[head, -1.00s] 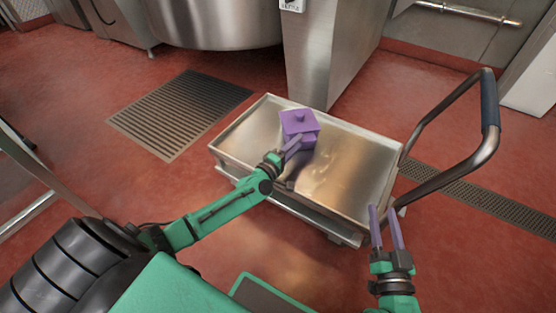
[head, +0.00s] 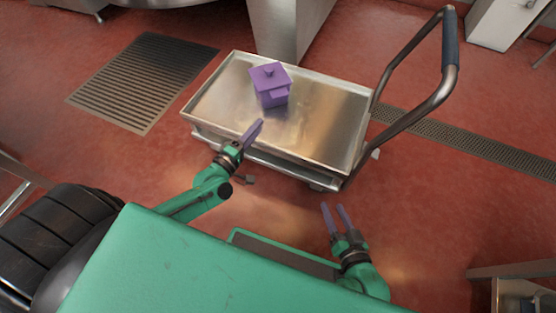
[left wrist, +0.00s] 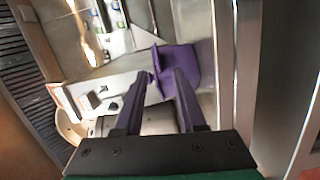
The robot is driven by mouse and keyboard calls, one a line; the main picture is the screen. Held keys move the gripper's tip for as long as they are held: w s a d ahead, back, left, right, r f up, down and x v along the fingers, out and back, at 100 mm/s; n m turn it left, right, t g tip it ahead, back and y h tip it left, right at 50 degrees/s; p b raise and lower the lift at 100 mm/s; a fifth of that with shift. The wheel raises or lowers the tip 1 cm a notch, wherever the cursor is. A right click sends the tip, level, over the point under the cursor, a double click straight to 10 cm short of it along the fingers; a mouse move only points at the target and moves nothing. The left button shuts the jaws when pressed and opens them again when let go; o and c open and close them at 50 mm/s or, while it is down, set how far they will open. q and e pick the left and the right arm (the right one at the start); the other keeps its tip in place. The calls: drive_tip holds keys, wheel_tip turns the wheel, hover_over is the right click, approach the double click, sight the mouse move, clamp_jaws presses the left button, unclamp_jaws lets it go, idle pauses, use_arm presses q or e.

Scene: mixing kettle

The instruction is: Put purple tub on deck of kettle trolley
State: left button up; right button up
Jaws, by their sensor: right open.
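The purple tub (head: 270,86), with a knobbed lid, stands upright on the metal deck of the kettle trolley (head: 330,115), left of the deck's middle and towards the back. It also shows past the fingers in the left wrist view (left wrist: 180,65). My left gripper (head: 254,130) is at the trolley's near edge, in front of the tub and apart from it. Its fingers (left wrist: 165,78) stand apart with nothing between them. My right gripper (head: 333,209) is open and empty over the floor in front of the trolley.
The trolley's bent push handle (head: 420,105) rises at its right end. A floor grate (head: 145,82) lies to the left and a drain strip (head: 470,140) to the right. A steel pillar (head: 290,30) stands behind the trolley. The deck's right half is bare.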

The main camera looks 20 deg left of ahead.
use_arm(q)
drive_tip(key=s+d+f+m+g+h, duration=0.1)
drive_tip(key=s+d+f+m+g, duration=0.1)
drive_tip(key=s+d+m, duration=0.5)
drive_tip(key=s+d+f+m+g+h, duration=0.1)
drive_tip(key=s+d+f+m+g, duration=0.2)
drive_tip(key=s+d+m, duration=0.4)
drive_tip(key=d+m, duration=0.1)
drive_tip(key=d, duration=0.1)
drive_tip(key=shift+s+d+h, duration=0.2)
drive_tip(key=shift+d+h, duration=0.1)
drive_tip(key=shift+h, duration=0.1)
drive_tip(key=shift+f, duration=0.1)
